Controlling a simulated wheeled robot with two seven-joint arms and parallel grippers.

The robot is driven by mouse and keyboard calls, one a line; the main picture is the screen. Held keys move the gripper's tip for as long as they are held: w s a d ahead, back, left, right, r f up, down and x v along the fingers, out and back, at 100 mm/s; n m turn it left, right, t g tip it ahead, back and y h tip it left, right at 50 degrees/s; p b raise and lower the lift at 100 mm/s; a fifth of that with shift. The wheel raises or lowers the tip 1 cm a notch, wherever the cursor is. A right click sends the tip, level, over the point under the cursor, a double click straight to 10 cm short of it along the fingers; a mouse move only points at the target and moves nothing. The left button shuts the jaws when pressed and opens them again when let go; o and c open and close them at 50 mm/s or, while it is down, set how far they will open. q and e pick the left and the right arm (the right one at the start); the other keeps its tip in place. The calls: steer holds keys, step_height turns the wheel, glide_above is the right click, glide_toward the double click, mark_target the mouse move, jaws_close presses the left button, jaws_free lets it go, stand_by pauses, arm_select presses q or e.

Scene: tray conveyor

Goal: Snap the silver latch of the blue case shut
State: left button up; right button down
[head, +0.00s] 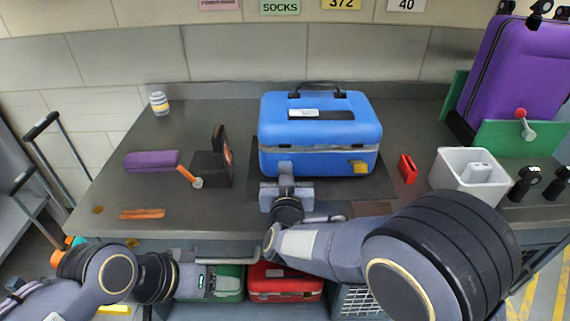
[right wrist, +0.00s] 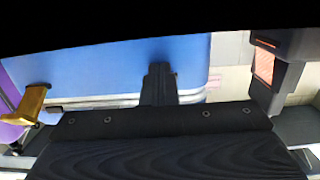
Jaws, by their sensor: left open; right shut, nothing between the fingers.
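The blue case (head: 320,128) stands on the grey worktop with its lid down; its blue side also fills much of the right wrist view (right wrist: 100,70). A gold latch (head: 358,167) shows at the right of its front, and at the left edge of the right wrist view (right wrist: 33,104). My right gripper (head: 286,168) is shut and empty, its fingers up against or just before the left part of the case front. The silver latch is not visible; the fingers cover that part. I cannot tell contact. My left gripper (head: 212,283) is open, low before the worktop edge.
A red item (head: 408,168) and a white bin (head: 468,175) stand right of the case. A dark box (head: 211,168), a purple pouch (head: 151,161) and a striped cup (head: 159,103) are left. A purple suitcase (head: 515,75) stands far right.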

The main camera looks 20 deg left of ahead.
mark_target(286, 173)
steer(key=shift+r, duration=0.25)
steer(key=shift+s+a+r+p, duration=0.1)
steer(key=shift+s+r+p, duration=0.05)
steer(key=shift+r+p, duration=0.75)
steer(key=shift+f, duration=0.1)
steer(key=shift+s, duration=0.15)
steer(key=shift+f+b+v, duration=0.15)
steer(key=shift+v, duration=0.8)
steer(key=shift+f+b+v, duration=0.1)
steer(key=shift+b+v, duration=0.05)
steer(key=shift+v, duration=0.8)
